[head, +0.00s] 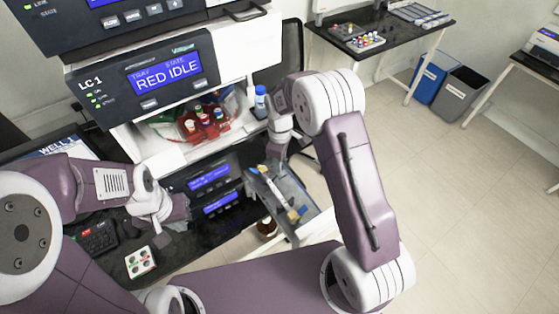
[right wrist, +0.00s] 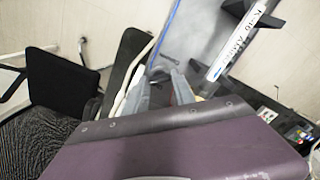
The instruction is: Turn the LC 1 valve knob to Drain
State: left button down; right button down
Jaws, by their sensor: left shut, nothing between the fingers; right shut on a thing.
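The LC 1 unit (head: 150,82) stands at the upper left in the head view; its blue screen reads "RED IDLE". I cannot make out its valve knob in either view. My right gripper (head: 273,168) points down to the right of the stack, beside a pulled-out tray (head: 311,211). In the right wrist view its grey fingers (right wrist: 163,88) are close together, partly hidden behind my purple wrist; what they hold is not clear. My left gripper (head: 178,212) is shut and empty in front of the lower units (head: 213,178).
Red-filled bottles (head: 203,122) stand on the shelf under LC 1, with a blue-capped bottle (head: 260,98) at its right. A small white tray (head: 140,262) lies on the black bench. Open floor (head: 470,210) is at the right.

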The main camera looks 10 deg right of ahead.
jog(key=shift+w+r, duration=0.15)
jog(key=c, duration=1.3)
grip_release()
jog(key=shift+o, duration=1.3)
jog(key=shift+r, duration=0.25)
notch_tip(320, 180, up, 9)
jog(key=b, duration=0.1)
jog(key=shift+f+b, duration=0.2)
jog(key=shift+b, duration=0.2)
